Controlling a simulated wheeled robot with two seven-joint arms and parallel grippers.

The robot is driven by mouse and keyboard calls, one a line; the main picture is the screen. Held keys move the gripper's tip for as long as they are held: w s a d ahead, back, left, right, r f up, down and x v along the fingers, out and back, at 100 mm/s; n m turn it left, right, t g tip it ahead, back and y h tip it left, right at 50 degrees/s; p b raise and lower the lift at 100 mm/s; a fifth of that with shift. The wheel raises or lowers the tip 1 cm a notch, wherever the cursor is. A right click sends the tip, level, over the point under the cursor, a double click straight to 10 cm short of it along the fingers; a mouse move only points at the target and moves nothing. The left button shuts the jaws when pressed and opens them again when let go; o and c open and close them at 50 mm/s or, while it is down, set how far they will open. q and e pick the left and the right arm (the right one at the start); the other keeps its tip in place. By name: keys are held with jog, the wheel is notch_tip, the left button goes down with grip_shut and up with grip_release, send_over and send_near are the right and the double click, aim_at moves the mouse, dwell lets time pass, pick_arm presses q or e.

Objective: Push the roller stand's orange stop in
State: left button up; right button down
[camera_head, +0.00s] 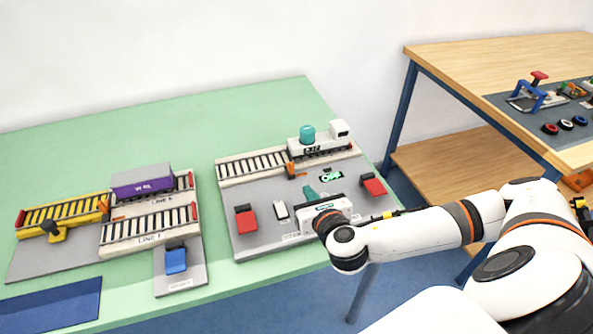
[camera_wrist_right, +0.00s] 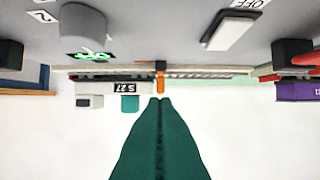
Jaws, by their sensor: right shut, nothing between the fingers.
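The roller stand (camera_head: 236,167) lies along the back of the grey right-hand board. Its orange stop (camera_head: 291,170) stands upright near the middle of the stand's front side. In the right wrist view the orange stop (camera_wrist_right: 160,82) shows just beyond my fingertips. My right gripper (camera_head: 309,189) is shut and empty, with green fingers pointing toward the stand. In the head view the fingertips are in front of the stop, slightly to its right, and look apart from it. The right wrist view shows the shut fingers (camera_wrist_right: 160,99) in line with the stop. My left gripper is not in view.
A white car (camera_head: 339,129) with a teal cylinder (camera_head: 307,134) sits on the stand's right half. Red switches (camera_head: 246,220) (camera_head: 374,185), a white rocker (camera_head: 281,211) and a lit green display (camera_head: 331,174) are on the board. A purple container (camera_head: 141,180) stands on the left board.

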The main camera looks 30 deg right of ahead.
aim_at(293, 164)
jog(key=x, duration=0.6)
jog(key=r+x, duration=0.1)
jog(key=x, duration=0.2)
jog(key=shift+w+d+f+p, duration=0.1)
jog(key=shift+w+p, duration=0.2)
jog(key=shift+w, duration=0.15)
jog(key=shift+w, duration=0.1)
jog(key=shift+w+d+p, duration=0.15)
jog(key=shift+w+d, duration=0.05)
jog(key=shift+w, duration=0.55)
jog(key=shift+w+d+p, duration=0.15)
jog(key=shift+w+d, duration=0.05)
jog(key=shift+w, duration=0.55)
